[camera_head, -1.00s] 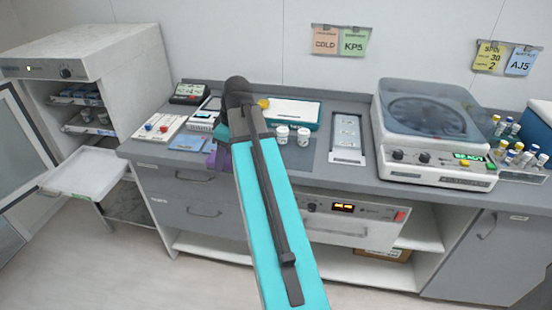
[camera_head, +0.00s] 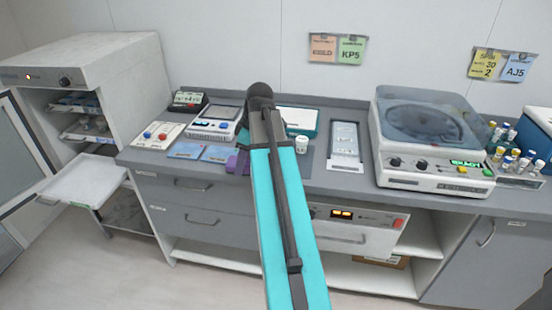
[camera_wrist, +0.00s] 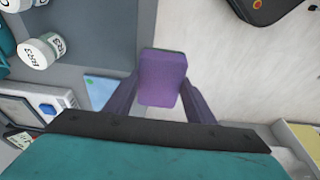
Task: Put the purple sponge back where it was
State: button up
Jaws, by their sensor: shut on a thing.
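The purple sponge (camera_wrist: 163,75) is a small block in the middle of the wrist view. My gripper (camera_wrist: 163,82) is shut on it, with a dark purple finger at each side. In the wrist view the sponge is over the counter's front edge, with floor beyond it. In the head view a purple patch (camera_head: 238,162) shows just left of my arm at the counter's front edge; whether it is sponge or finger I cannot tell. My arm hides most of the gripper there.
Blue cards (camera_head: 185,149) lie left of the gripper, in front of a small instrument (camera_head: 213,122). A white jar (camera_head: 301,144) stands right of my arm, before a teal-edged tray (camera_head: 305,119). A centrifuge (camera_head: 435,177) stands farther right. An open cabinet (camera_head: 130,75) is at left.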

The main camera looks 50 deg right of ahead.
jog(key=d, duration=0.3)
jog(key=s+d+p, duration=0.1)
jog(key=d, duration=0.3)
jog(key=s+d+f+p, duration=0.1)
jog(key=d, duration=0.3)
jog(key=shift+s+d, duration=0.1)
jog(key=shift+d, duration=0.05)
jog(key=shift+d, duration=0.5)
jog(key=shift+s+d+f+p, duration=0.15)
jog(key=shift+f+p, duration=0.05)
jog(key=shift+p, duration=0.2)
jog(key=shift+f+p, duration=0.45)
jog(key=shift+f, duration=1.2)
jog(key=shift+f, duration=0.1)
jog(key=o, duration=1)
